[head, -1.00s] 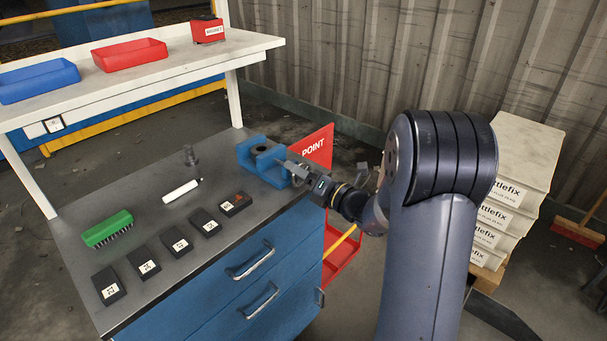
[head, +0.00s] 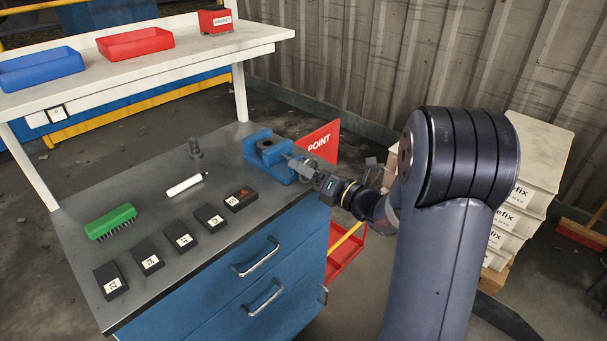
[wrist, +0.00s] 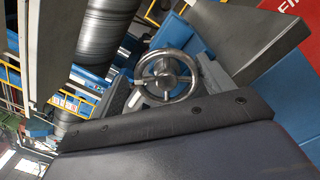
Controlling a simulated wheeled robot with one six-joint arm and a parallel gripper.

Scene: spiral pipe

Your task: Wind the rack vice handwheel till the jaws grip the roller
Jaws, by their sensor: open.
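The blue vice (head: 279,167) sits at the far right corner of the grey bench. A dark round piece (head: 265,144), perhaps the roller, shows in its top; whether the jaws touch it cannot be told. The metal handwheel (wrist: 166,76) shows whole in the wrist view, with a round rim, spokes and a hub. In the head view my gripper hides it. My gripper (head: 303,165) is open at the vice's right end, facing the wheel. I cannot see it touching the rim. Dark gripper parts fill the bottom of the wrist view.
On the bench lie a green brush (head: 110,219), a white marker (head: 185,185), several black numbered blocks (head: 180,237) and an upright dark part (head: 195,149). A red sign (head: 322,141) stands close behind my gripper.

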